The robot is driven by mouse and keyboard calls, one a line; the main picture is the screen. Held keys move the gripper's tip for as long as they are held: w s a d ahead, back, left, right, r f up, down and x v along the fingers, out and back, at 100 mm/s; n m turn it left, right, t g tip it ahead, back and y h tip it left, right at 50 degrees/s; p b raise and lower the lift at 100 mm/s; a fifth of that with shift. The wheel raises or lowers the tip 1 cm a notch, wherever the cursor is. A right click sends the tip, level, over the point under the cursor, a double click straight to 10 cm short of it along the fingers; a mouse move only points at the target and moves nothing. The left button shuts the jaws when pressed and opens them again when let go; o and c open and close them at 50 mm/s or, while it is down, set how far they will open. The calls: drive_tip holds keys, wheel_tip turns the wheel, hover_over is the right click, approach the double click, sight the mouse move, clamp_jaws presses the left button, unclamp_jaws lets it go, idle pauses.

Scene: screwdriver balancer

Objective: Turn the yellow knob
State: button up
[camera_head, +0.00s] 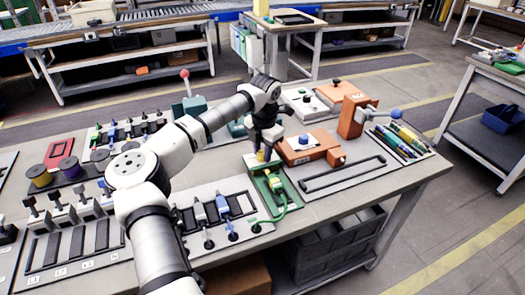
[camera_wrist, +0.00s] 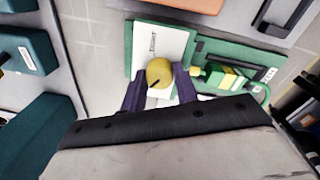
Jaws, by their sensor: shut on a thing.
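The yellow knob (camera_wrist: 159,73) shows in the wrist view, round with a dark mark on its face. It stands on a white panel (camera_wrist: 154,42) set on a green base (camera_wrist: 196,33). My gripper (camera_wrist: 160,88) is over the panel with one dark finger on each side of the knob, shut on it. In the head view my gripper (camera_head: 262,152) points down at the panel, and only a small part of the yellow knob (camera_head: 261,156) shows beneath it.
A green board (camera_head: 275,195) with a green cable lies just in front. Teal blocks (camera_wrist: 25,50) show at left in the wrist view.

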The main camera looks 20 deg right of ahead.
sight(260, 153)
drive_tip(key=m+b, duration=0.1)
drive_tip(key=m, duration=1)
drive_tip(key=shift+m+h, duration=0.3)
drive_tip(key=shift+m, duration=0.1)
drive_tip(key=m, duration=0.5)
drive_tip(key=shift+a, duration=0.1)
drive_tip(key=m, duration=0.6)
drive_tip(key=shift+g, duration=0.3)
drive_tip(key=shift+m, duration=0.4)
drive_tip(key=o, duration=1)
drive_tip(key=shift+r, duration=0.1)
drive_tip(key=r, duration=0.4)
drive_tip(key=r+b, duration=0.1)
drive_tip(key=r, duration=0.8)
drive_tip(key=shift+a+r, duration=0.35)
